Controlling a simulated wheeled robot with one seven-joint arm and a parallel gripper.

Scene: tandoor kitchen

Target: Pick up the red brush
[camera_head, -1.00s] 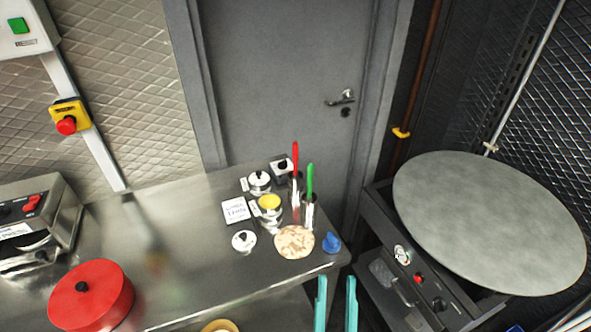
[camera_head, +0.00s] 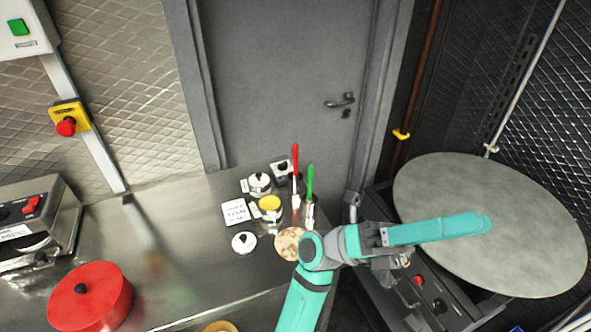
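The red brush (camera_head: 295,162) stands upright, its red handle up, among the small items at the right end of the steel counter. Its lower end is in or behind a metal holder, and I cannot make out its bristles. A green-handled brush (camera_head: 310,182) stands close to its right. No held object shows.
Beside the brushes are a yellow-topped pot (camera_head: 270,203), lidded tins (camera_head: 259,182), a white label card (camera_head: 236,212) and a partly hidden round speckled piece (camera_head: 289,243). A red lidded pot (camera_head: 90,298) sits left. The round grey disc (camera_head: 545,235) stands right. The counter's middle (camera_head: 185,235) is clear.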

